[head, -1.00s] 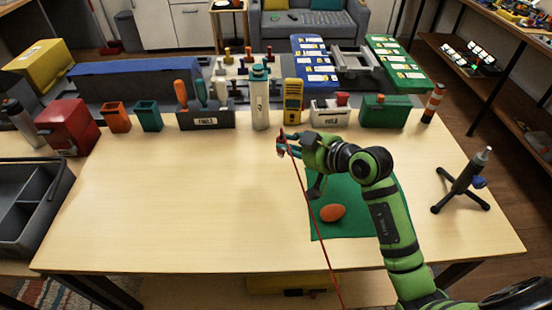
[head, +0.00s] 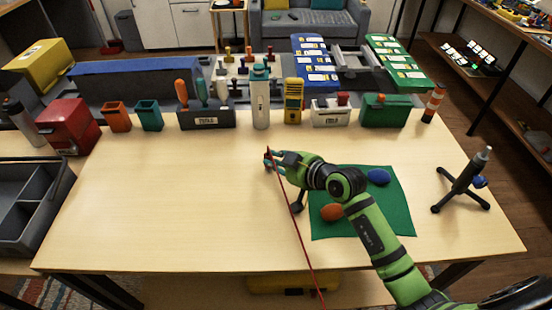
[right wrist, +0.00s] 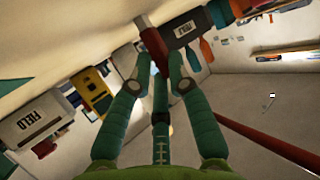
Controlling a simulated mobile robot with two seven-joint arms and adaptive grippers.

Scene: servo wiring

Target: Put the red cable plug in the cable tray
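The red cable plug (right wrist: 152,44) is pinched between the fingertips of my right gripper (right wrist: 156,70); its pale end points away from the palm. In the head view my right gripper (head: 269,160) is above the middle of the wooden table (head: 170,200), left of the green mat. The red cable (head: 300,235) hangs from it towards the table's front edge and also crosses the right wrist view (right wrist: 265,143). A dark grey compartment tray (head: 45,215) stands at the far left; I cannot tell whether it is the cable tray. My left gripper is not in view.
The green mat (head: 390,220) holds an orange oval (head: 333,212) and a blue oval (head: 378,177). A FIELD box (head: 331,115), yellow meter (head: 293,100), white bottle (head: 260,98) and tool holder (head: 205,120) line the back. A tripod stands right (head: 462,182). The table's left half is clear.

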